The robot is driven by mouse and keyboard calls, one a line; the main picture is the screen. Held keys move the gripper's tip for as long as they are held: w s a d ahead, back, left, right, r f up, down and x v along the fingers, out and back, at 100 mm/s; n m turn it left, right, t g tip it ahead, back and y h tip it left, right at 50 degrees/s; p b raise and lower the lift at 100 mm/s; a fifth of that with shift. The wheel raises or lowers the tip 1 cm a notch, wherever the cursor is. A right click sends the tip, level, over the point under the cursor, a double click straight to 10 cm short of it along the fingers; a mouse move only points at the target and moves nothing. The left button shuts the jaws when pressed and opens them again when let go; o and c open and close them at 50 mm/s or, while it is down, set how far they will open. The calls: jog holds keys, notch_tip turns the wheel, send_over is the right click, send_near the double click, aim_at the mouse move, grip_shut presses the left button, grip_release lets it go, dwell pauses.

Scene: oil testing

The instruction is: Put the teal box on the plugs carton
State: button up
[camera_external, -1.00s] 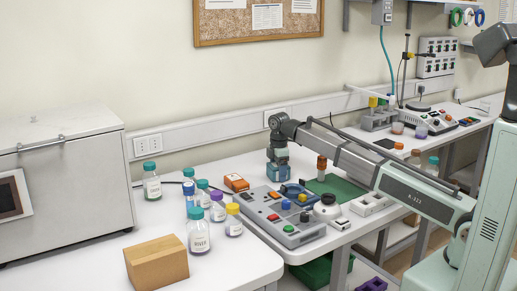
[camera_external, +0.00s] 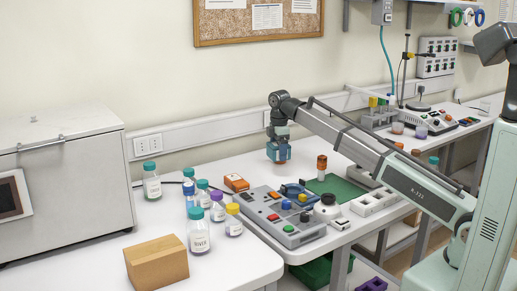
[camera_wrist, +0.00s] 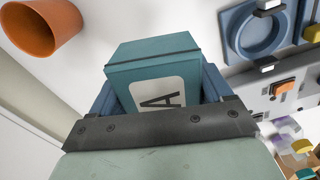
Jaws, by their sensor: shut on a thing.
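The teal box (camera_external: 278,153) is held in my gripper (camera_external: 278,141) above the back of the white bench. In the wrist view the teal box (camera_wrist: 155,65) sits between the blue fingers of my gripper (camera_wrist: 158,95), with a white label bearing a black "A". My gripper is shut on it. A plain brown carton (camera_external: 157,262), the only carton I see and likely the plugs carton, stands at the front left of the bench. No lettering on it is readable. Its top is bare. My gripper is well behind it and to its right.
Several capped bottles (camera_external: 199,232) stand behind and beside the carton. A large grey cabinet (camera_external: 66,185) stands at the left. An orange cup-shaped thing (camera_wrist: 42,25) shows in the wrist view.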

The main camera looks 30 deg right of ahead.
jog(key=shift+r, duration=0.7)
jog(key=shift+a, duration=0.2)
jog(key=s+a+r, duration=0.2)
jog(key=a+r, duration=0.1)
jog(key=a, duration=1.5)
notch_tip(320, 180, up, 6)
jog(key=n, duration=0.3)
send_over(154, 248)
jog(key=shift+s+f, duration=0.1)
jog(key=shift+f, duration=4.25)
jog(key=shift+f, duration=0.2)
